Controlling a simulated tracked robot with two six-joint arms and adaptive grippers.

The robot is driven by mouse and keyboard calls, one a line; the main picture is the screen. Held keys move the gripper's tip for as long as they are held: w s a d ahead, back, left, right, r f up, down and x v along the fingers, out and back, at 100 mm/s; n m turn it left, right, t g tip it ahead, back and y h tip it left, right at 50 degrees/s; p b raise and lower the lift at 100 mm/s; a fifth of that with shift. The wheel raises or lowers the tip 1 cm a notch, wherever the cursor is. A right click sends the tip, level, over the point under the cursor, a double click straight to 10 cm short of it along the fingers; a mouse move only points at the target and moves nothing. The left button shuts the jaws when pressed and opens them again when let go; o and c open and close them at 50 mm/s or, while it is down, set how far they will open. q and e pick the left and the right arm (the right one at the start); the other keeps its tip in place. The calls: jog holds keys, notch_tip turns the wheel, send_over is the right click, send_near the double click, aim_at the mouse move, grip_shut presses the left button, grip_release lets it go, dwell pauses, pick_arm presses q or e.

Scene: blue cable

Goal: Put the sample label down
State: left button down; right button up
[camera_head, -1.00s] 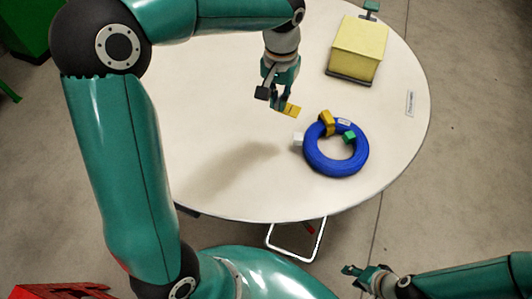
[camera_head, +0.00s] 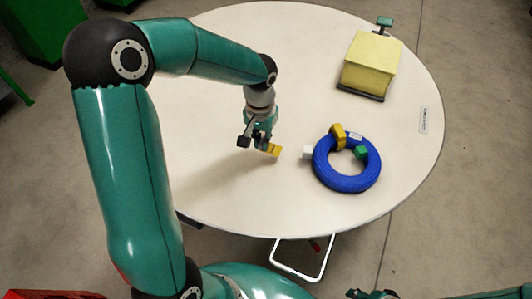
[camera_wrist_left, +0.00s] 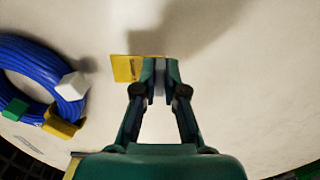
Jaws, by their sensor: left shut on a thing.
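The sample label, a small flat yellow piece with dark print, shows in the head view (camera_head: 274,150) left of the blue cable coil (camera_head: 349,185). My left gripper (camera_head: 263,147) is shut on the label's edge. In the left wrist view the label (camera_wrist_left: 125,68) sticks out to the left of my left gripper's fingertips (camera_wrist_left: 160,66). I cannot tell whether the label touches the table. My right gripper (camera_head: 371,294) shows only in part at the bottom edge, off the table, and its jaws are unclear.
The blue coil carries yellow, green and white blocks. A yellow box (camera_head: 368,65) on a dark base stands at the back right of the round white table (camera_head: 240,205). A white sticker (camera_head: 424,120) lies by the right edge. The table around the label is largely clear.

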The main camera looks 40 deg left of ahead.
aim_at(262, 157)
pick_arm(q)
jog(key=shift+f, duration=2.3)
jog(key=shift+f, duration=0.1)
jog(key=c, duration=1.2)
grip_release()
jog(key=shift+c, duration=0.2)
jog(key=shift+r, duration=0.2)
notch_tip(262, 157, up, 12)
jog(key=shift+f+p, duration=0.1)
jog(key=shift+p, duration=0.25)
